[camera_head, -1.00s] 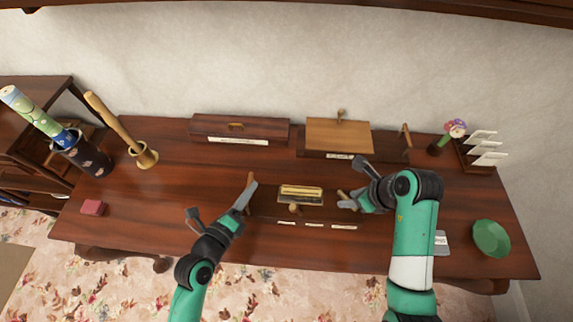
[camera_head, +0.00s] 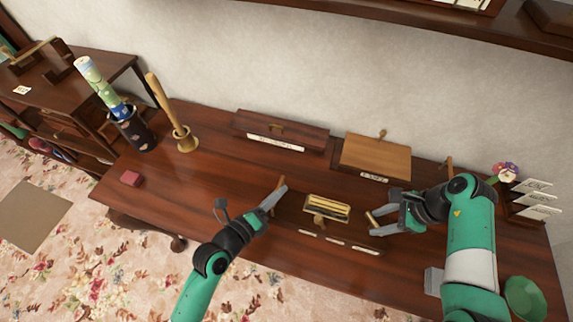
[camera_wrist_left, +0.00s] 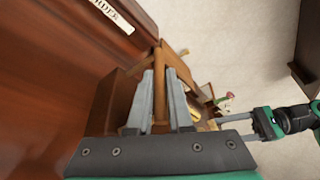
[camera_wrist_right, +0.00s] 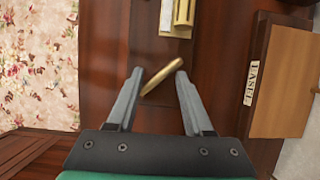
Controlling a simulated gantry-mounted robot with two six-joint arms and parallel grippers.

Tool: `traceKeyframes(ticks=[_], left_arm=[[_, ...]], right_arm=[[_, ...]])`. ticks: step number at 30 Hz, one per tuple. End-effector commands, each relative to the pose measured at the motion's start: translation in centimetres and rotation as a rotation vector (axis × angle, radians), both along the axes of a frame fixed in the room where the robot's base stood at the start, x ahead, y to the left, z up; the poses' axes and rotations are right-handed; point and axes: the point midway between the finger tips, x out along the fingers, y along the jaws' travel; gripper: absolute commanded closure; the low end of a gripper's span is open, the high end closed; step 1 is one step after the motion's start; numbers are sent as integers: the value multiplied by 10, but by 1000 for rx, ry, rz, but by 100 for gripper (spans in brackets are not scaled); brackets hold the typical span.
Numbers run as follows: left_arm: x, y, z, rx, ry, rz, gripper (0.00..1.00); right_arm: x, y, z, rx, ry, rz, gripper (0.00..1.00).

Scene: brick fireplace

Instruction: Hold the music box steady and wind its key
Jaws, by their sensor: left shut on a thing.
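The music box (camera_head: 290,214) is a dark wooden box at the middle front of the table, with a gold-framed mechanism (camera_head: 328,206) on top and a small knob at its front. A wooden upright stands at its left end. My left gripper (camera_head: 276,194) is shut on this upright (camera_wrist_left: 160,100). The gold key (camera_wrist_right: 161,77) sticks out at the box's right end. My right gripper (camera_wrist_right: 157,82) has its fingers apart, with the key lying slantwise between the fingertips. Whether the fingers touch the key is unclear; it also shows in the head view (camera_head: 374,221).
Behind the box stand a long dark box (camera_head: 282,128) and a light-lidded box (camera_head: 376,156). A pestle and mortar (camera_head: 186,140), a vase of rolls (camera_head: 133,130) and a red block (camera_head: 131,178) are at left. A green bowl (camera_head: 525,298) is at right.

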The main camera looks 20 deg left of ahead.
Motion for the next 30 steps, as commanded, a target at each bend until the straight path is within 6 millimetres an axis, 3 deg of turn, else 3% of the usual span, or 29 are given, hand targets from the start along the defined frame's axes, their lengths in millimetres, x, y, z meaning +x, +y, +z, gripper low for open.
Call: traceKeyframes(ticks=[8,18,23,30], left_arm=[[0,0,0,0,-1,0,100],[0,0,0,0,-1,0,100],[0,0,0,-1,-1,1,100],[0,0,0,0,-1,0,100]], right_arm=[[2,-17,44,2,-1,-2,55],[3,-47,115,1,-1,-5,55],[-2,-4,110,2,6,76,55],[-12,50,118,110,6,174,55]])
